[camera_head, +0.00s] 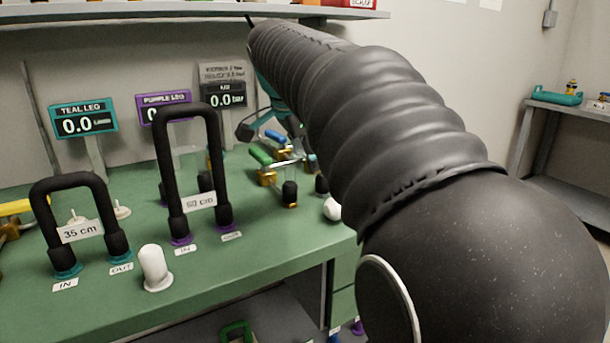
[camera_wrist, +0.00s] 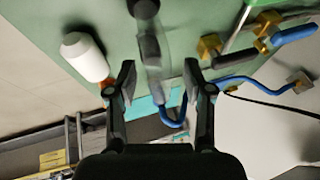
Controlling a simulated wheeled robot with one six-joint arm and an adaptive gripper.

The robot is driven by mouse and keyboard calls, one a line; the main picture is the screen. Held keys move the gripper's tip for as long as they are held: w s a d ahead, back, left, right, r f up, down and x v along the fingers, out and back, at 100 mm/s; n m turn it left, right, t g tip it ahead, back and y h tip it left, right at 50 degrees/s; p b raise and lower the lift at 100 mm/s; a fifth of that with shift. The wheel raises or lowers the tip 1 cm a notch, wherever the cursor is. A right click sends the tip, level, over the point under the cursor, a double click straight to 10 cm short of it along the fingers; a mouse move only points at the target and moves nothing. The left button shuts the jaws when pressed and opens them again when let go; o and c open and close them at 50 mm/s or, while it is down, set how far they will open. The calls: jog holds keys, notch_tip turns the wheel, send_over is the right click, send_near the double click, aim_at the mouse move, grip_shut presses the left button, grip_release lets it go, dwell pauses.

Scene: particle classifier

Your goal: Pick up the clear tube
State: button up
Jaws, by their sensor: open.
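The clear tube (camera_wrist: 163,65) shows in the wrist view as a pale, see-through piece with dark end fittings, extending between my fingers. In the head view, a clear arch (camera_head: 284,164) with a black end stands on the green bench top, partly hidden by my arm. My gripper (camera_wrist: 160,77) is open, with one finger on each side of the clear tube. I see a gap on both sides, so it is not gripped. In the head view my arm hides most of the gripper.
A white rounded knob (camera_wrist: 85,57) stands left of my fingers. A blue hose (camera_wrist: 240,80) and brass fittings (camera_wrist: 209,46) lie close on the right. In the head view, black arched hoses (camera_head: 187,112) stand left on the green bench (camera_head: 110,310).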

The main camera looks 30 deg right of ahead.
jog(key=shift+c, duration=0.3)
grip_shut()
jog(key=shift+r, duration=0.85)
notch_tip(320, 180, up, 3)
jog(key=shift+f+p, duration=0.1)
jog(key=shift+p, duration=0.3)
jog(key=s+d+r, duration=0.6)
jog(key=d, duration=0.3)
jog(key=shift+s+d+r+p, duration=0.3)
jog(key=shift+d+p, duration=0.05)
